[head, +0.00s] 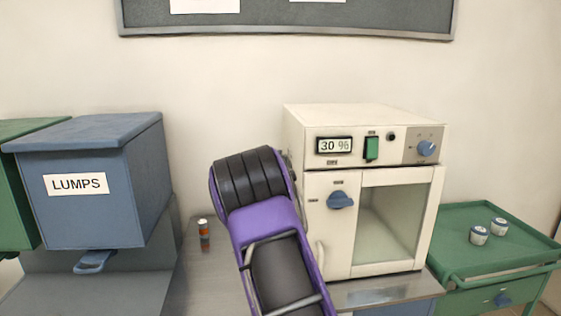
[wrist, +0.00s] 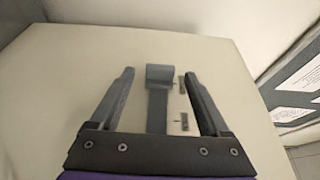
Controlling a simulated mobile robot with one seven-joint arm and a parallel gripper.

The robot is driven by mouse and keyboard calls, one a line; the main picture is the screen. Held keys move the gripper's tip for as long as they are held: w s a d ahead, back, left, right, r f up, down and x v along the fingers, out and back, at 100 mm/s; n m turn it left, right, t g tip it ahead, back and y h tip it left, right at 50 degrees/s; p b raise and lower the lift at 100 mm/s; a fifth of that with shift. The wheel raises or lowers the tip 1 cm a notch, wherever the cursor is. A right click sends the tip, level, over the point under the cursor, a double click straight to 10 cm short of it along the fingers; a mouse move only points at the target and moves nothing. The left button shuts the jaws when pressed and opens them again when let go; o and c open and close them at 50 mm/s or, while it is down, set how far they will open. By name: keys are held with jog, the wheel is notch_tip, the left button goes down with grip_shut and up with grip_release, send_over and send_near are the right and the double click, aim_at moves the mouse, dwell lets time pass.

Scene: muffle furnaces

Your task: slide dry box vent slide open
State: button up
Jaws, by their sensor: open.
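The dry box (head: 375,190) is a cream cabinet with a glass door, a display and a green switch. In the wrist view, its cream side panel (wrist: 80,60) fills most of the picture. The grey vent slide, with a raised tab (wrist: 160,74) and a dark strip (wrist: 157,112) below it, is on that panel. My gripper (wrist: 161,76) is open, with one finger on each side of the tab and a gap on both sides. Whether the fingertips reach past the tab's depth I cannot tell. In the head view my arm hides the slide and most of the gripper.
Small dark marks (wrist: 183,120) are beside the strip. A blue bin marked LUMPS (head: 85,185) stands at the left, and a small orange-and-dark cylinder (head: 204,235) stands on the metal bench (head: 205,275). A green cart (head: 480,245) with two small jars is at the right.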

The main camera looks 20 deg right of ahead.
jog(key=shift+x, duration=1.9)
grip_shut()
